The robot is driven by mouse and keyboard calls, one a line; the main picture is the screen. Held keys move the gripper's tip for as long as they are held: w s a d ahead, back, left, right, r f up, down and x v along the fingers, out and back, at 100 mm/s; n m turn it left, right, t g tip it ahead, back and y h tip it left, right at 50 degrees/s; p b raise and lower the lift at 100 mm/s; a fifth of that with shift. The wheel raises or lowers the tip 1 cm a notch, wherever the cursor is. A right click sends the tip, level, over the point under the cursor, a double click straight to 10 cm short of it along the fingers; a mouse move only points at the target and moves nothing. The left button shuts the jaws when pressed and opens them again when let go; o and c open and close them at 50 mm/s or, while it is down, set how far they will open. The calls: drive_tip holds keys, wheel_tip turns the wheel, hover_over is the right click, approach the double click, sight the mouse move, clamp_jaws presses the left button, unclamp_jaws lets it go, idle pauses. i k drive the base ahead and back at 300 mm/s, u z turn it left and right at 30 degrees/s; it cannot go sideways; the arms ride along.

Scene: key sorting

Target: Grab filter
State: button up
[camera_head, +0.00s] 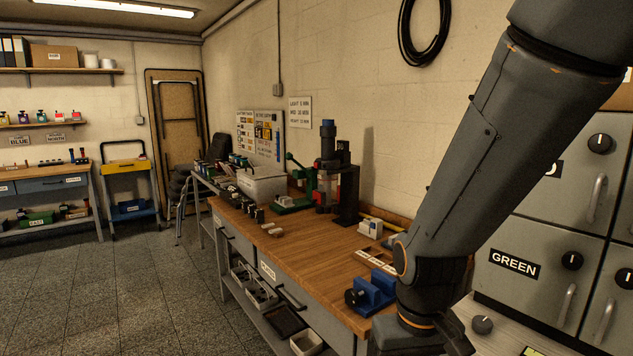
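I cannot pick out a filter for certain in the head view. Small light and dark items on the workbench (318,250) are too small to name surely. My arm comes down across the right side of the view, over the near right end of the bench. Its lower end runs out of the bottom edge, so my gripper and its fingers are not in view. The arm hides part of the bench end and of the cabinets behind it.
A blue vise (375,292) stands on the bench's near end, close to my arm. A green and black machine (325,180) and a grey box (262,183) stand farther back. Grey cabinets (545,235), one labelled GREEN, fill the right. The floor (120,285) at left is clear.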

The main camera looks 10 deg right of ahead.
sight(326, 121)
drive_tip(key=u, duration=0.85)
drive_tip(key=k, duration=1.1)
drive_tip(key=u, duration=1.15)
drive_tip(key=i, duration=1.9)
drive_tip(key=z, duration=0.5)
drive_tip(key=i, duration=1.7)
drive_tip(key=z, duration=1.35)
drive_tip(key=i, duration=0.9)
drive_tip(key=z, duration=1.05)
